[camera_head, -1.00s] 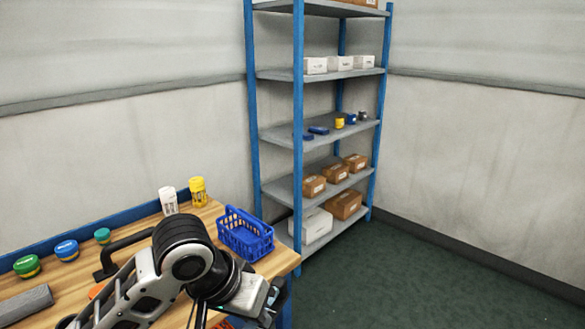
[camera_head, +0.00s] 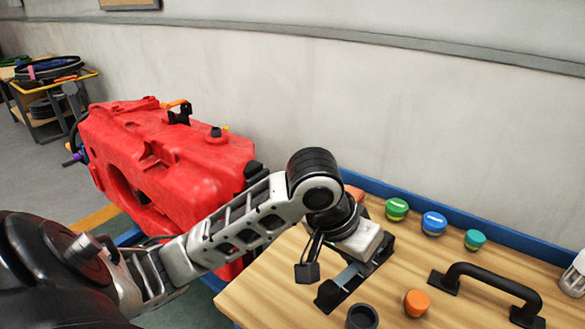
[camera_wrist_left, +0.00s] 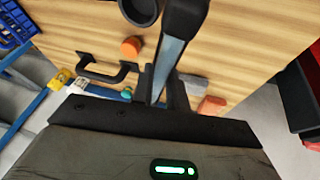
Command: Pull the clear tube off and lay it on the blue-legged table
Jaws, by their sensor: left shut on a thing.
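My left gripper (camera_head: 352,275) is shut over the wooden top of a table (camera_head: 275,285). A thin pale blue-grey piece (camera_head: 347,273) shows between its black fingers, and in the left wrist view (camera_wrist_left: 168,62) too. I cannot tell whether this is the clear tube or part of a finger. No clear tube can be made out elsewhere. A red tank (camera_head: 165,165) with black fittings stands left of the table, behind my left arm. Blue legs show below the table in the earlier view. My right gripper is not in view.
Green (camera_head: 397,209), blue (camera_head: 434,223) and teal (camera_head: 475,239) caps line the table's back. A black handle (camera_head: 492,283), an orange cap (camera_head: 417,303) and a dark cup (camera_head: 362,317) are near my gripper. A yellow cart (camera_head: 55,100) stands far left. A blue basket (camera_wrist_left: 12,22) is at the wrist view's corner.

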